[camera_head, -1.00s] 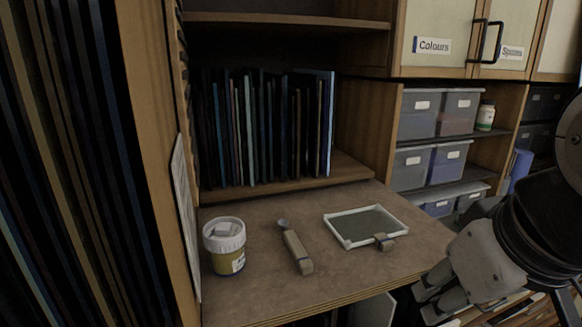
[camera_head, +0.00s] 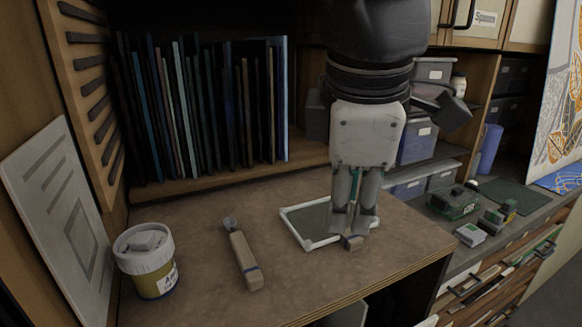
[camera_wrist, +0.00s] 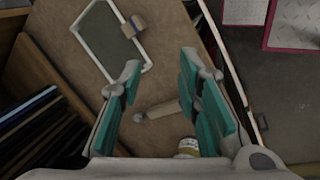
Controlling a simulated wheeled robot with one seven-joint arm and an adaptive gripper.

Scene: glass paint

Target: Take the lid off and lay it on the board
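A pot (camera_head: 152,277) with a yellow band and a white lid (camera_head: 145,240) stands upright at the left of the worktop. Part of the pot (camera_wrist: 187,147) shows low in the wrist view, behind the right finger. A flat grey board with a white frame (camera_head: 290,226) lies to the right; it also shows in the wrist view (camera_wrist: 100,38). My gripper (camera_head: 353,230) points down in front of the board's right part, hiding some of it. In the wrist view my gripper (camera_wrist: 160,62) is open and empty.
A wooden-handled tool (camera_head: 243,260) lies between pot and board. A small wooden block (camera_head: 352,243) is at the board's near edge. Upright glass sheets (camera_head: 215,110) fill the shelf behind. A pale panel (camera_head: 60,215) stands left of the pot. The worktop's front edge is clear.

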